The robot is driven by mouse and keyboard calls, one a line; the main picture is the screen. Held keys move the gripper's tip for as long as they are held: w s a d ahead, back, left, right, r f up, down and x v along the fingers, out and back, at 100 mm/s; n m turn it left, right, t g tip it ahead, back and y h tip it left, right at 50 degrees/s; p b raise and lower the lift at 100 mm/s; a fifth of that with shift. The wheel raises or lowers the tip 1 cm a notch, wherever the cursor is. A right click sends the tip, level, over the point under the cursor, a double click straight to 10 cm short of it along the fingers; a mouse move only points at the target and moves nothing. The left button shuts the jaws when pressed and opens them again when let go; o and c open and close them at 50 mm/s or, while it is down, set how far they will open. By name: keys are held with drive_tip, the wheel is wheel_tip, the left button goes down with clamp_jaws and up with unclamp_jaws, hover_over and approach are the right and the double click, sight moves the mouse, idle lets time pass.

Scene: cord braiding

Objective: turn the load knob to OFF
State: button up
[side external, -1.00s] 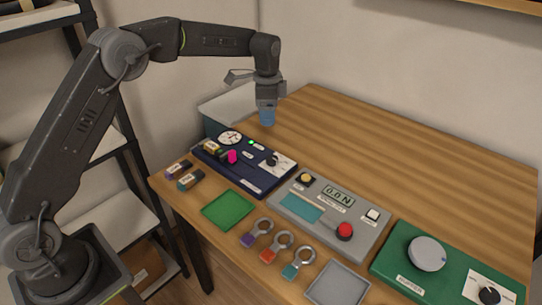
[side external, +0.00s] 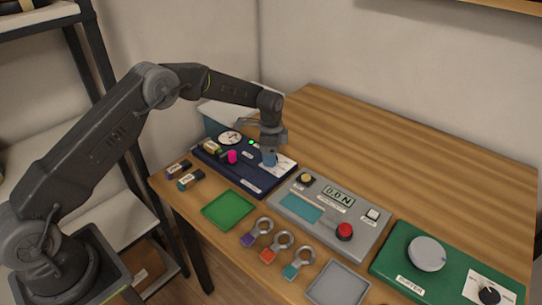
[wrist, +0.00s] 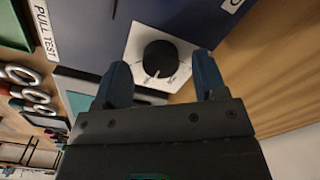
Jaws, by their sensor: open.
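The load knob is a round black knob (wrist: 160,59) on a white label plate (wrist: 136,44), seen in the wrist view; its pale pointer mark faces the lower edge of that view. The plate's lettering is too small to read surely. My gripper (wrist: 163,82) is open, with its two blue fingers to the left and right of the knob, and nothing is held. In the side view my gripper (side external: 269,160) is low over the white plate (side external: 284,168) on the dark blue panel (side external: 258,182), and it hides the knob. I cannot tell whether the fingers touch the knob.
The blue panel also carries a dial (side external: 230,138) and a magenta piece (side external: 232,157). To its right are the grey console (side external: 322,228) with a red button (side external: 345,231) and a green panel (side external: 405,262) with another black knob (side external: 489,295). The table behind is clear.

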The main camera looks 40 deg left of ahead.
drive_tip(key=shift+f, duration=0.6)
drive_tip(key=c, duration=0.9)
